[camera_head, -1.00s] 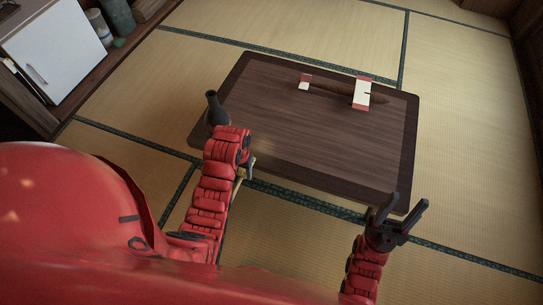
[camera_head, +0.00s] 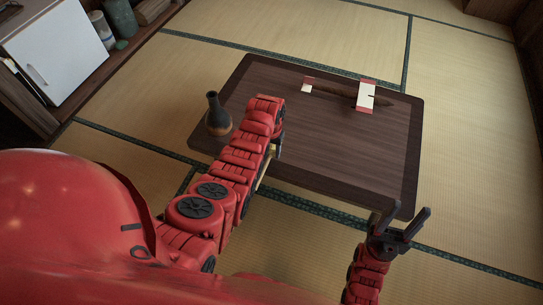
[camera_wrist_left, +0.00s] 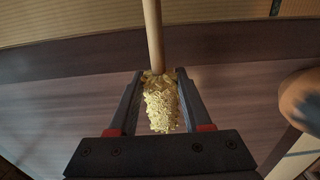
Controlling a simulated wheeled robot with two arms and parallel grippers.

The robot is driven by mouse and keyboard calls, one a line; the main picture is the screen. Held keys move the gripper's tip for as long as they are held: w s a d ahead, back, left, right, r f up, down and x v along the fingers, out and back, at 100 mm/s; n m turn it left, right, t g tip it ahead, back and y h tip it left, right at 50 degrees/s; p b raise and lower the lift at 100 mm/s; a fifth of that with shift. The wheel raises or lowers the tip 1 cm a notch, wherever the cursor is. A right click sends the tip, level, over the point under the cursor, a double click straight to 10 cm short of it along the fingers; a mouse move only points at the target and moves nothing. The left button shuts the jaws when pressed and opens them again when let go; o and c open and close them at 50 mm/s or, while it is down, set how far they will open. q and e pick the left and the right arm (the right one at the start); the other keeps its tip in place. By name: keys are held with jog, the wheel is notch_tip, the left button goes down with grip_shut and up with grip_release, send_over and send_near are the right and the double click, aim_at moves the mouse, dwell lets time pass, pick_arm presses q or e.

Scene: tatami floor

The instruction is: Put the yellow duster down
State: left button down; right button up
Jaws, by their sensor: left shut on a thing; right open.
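The yellow duster (camera_wrist_left: 163,108) has a fluffy yellow head and a pale wooden handle. In the left wrist view my left gripper (camera_wrist_left: 158,76) is shut on the head, and the handle points to the top of the picture. In the head view my left gripper (camera_head: 277,147) is mostly hidden by its red arm, over the near part of the dark low table (camera_head: 320,160). Only a thin pale piece of the duster (camera_head: 263,173) shows there. I cannot tell whether it touches the table. My right gripper (camera_head: 396,226) is open and empty by the table's near right corner.
A dark vase (camera_head: 218,118) with a brown lower part stands at the table's left, close to my left arm. A long brown object (camera_head: 337,91) with red-and-white ends lies at the table's far side. The table's middle and right are clear.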

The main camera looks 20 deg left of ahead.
aim_at(271, 156)
pick_arm(q)
jog(key=shift+f+b, duration=0.7)
jog(key=shift+f, duration=1)
jog(key=shift+f, duration=0.2)
jog(key=shift+c, duration=1.7)
grip_release()
